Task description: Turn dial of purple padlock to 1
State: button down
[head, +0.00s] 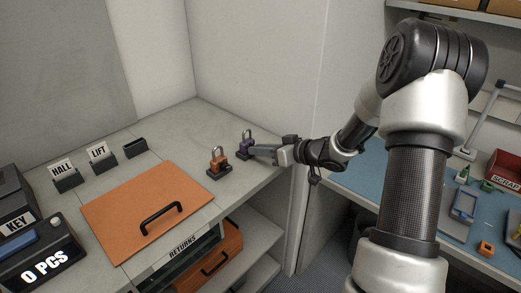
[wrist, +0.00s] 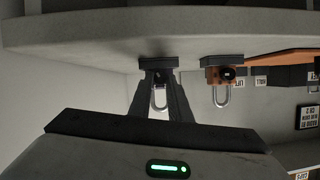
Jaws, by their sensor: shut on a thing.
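The purple padlock (head: 243,146) stands upright on a dark base on the grey counter, near the back wall. Its silver shackle (wrist: 159,98) shows in the wrist view, which is upside down. My gripper (head: 254,150) reaches in from the right, level with the padlock's body. In the wrist view both fingertips (wrist: 158,74) close together at the padlock's front, shut on its dial. The fingers cover the dial and most of the body, so I cannot read its number.
An orange padlock (head: 218,161) with a dark round dial stands close to the left on its own base. An orange panel with a black handle (head: 162,217) lies further left. HALL and LIFT label holders (head: 104,160) stand behind it. A wall rises behind the padlocks.

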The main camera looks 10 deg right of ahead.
dwell(0.6)
jog(key=c, duration=1.6)
grip_release()
jog(key=shift+c, duration=0.2)
jog(key=p+v, duration=0.2)
jog(key=v, duration=1.5)
jog(key=shift+s+p, duration=0.2)
jog(key=shift+p, duration=0.2)
jog(key=shift+d, duration=0.1)
